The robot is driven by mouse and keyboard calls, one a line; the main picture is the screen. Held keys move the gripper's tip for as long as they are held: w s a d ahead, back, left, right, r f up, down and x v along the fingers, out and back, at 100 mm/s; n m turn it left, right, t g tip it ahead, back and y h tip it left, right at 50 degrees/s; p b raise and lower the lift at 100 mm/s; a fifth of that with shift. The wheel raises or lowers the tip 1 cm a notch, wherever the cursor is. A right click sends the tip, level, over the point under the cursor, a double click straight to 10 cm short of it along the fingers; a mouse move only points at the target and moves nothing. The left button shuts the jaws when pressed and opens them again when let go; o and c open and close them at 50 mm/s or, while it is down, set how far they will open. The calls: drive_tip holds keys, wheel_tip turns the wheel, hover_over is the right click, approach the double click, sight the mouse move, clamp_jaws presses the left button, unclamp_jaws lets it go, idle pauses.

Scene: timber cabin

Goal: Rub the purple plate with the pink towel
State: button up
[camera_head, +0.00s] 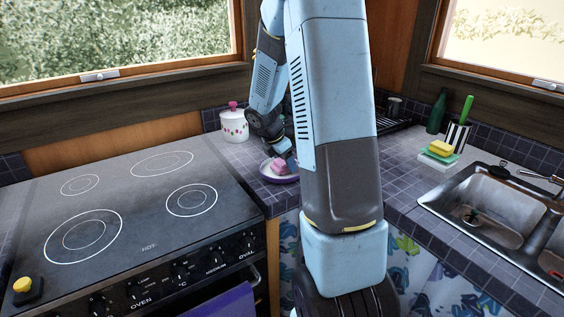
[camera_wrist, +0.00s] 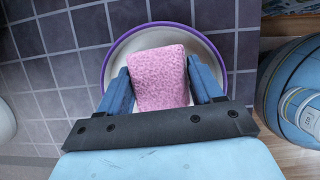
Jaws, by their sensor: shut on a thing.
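The pink towel (camera_wrist: 160,75) is folded into a small pad and sits between the two fingers of my gripper (camera_wrist: 160,92) in the wrist view. My gripper is shut on it. The purple plate (camera_wrist: 113,49) has a white inside and a purple rim, and lies on the tiled counter directly under the towel. The towel covers the middle of the plate; I cannot tell whether it touches the surface. In the head view, the towel (camera_head: 280,167) shows over the plate (camera_head: 266,175), partly hidden by my arm.
A black stove (camera_head: 130,220) stands left of the plate. A white pot with a pink lid knob (camera_head: 234,124) is behind it. A sink (camera_head: 498,215), sponges (camera_head: 440,149) and a green bottle (camera_head: 437,112) are on the right. My arm hides some counter.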

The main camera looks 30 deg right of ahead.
sight(276, 162)
drive_tip(key=shift+a, duration=1.4)
drive_tip(key=shift+w+a+r, duration=0.1)
drive_tip(key=shift+a, duration=0.2)
wheel_tip(276, 162, up, 2)
drive_tip(key=shift+r, duration=0.85)
drive_tip(key=shift+d+r, duration=0.1)
drive_tip(key=shift+r, duration=1.9)
